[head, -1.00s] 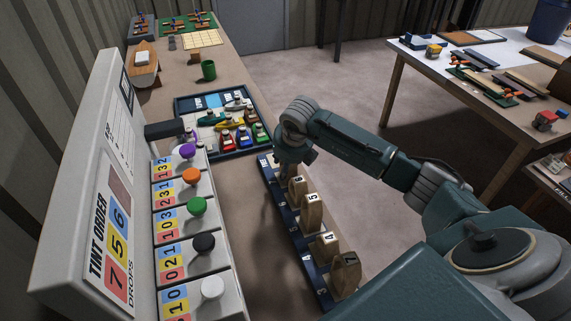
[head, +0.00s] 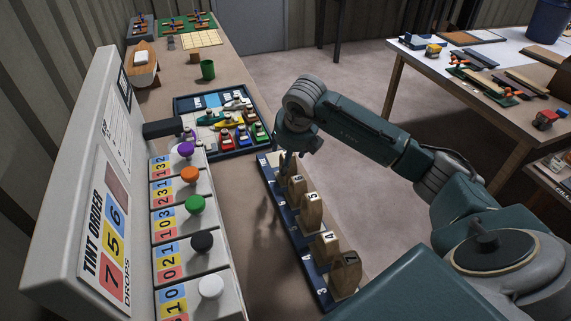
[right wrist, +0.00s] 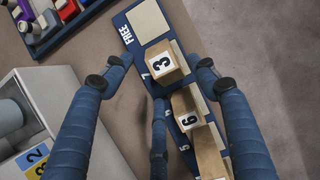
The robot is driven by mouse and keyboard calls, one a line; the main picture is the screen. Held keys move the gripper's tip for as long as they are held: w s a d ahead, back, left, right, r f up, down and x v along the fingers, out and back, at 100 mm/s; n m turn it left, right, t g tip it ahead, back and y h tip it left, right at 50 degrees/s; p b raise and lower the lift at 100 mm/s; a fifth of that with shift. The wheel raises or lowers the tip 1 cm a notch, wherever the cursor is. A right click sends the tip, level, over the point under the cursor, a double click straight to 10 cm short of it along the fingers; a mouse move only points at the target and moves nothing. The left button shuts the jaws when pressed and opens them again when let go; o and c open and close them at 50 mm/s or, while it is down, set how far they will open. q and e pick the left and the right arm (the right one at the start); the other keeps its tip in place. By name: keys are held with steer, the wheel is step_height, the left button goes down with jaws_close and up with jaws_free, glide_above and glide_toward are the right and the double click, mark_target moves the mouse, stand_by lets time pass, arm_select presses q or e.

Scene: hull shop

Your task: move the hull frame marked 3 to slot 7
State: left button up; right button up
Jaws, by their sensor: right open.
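The hull frame marked 3 (right wrist: 163,62) is a pale wooden block standing in the dark blue rack (right wrist: 124,24), beside the label 7 and just past the frame marked 6 (right wrist: 188,110). My right gripper (right wrist: 158,74) is open, its fingers apart on either side of frame 3 in the right wrist view. In the head view my right gripper (head: 288,160) is over the rack's far end and largely hides frame 3. Whether its fingertips still reach down beside the block is hard to tell. My left gripper is not in view.
Frames marked 5 (head: 311,210), 4 (head: 325,246) and 7 (head: 346,272) stand nearer in the rack. The pad marked FREE (right wrist: 150,20) is empty. A tint dispenser (head: 75,200) with coloured knobs stands left; a tray of small boats (head: 180,112) lies beyond.

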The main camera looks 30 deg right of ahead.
steer(key=v, duration=0.6)
steer(key=shift+r+b, duration=0.2)
steer(key=shift+b, duration=0.2)
steer(key=shift+s, duration=0.1)
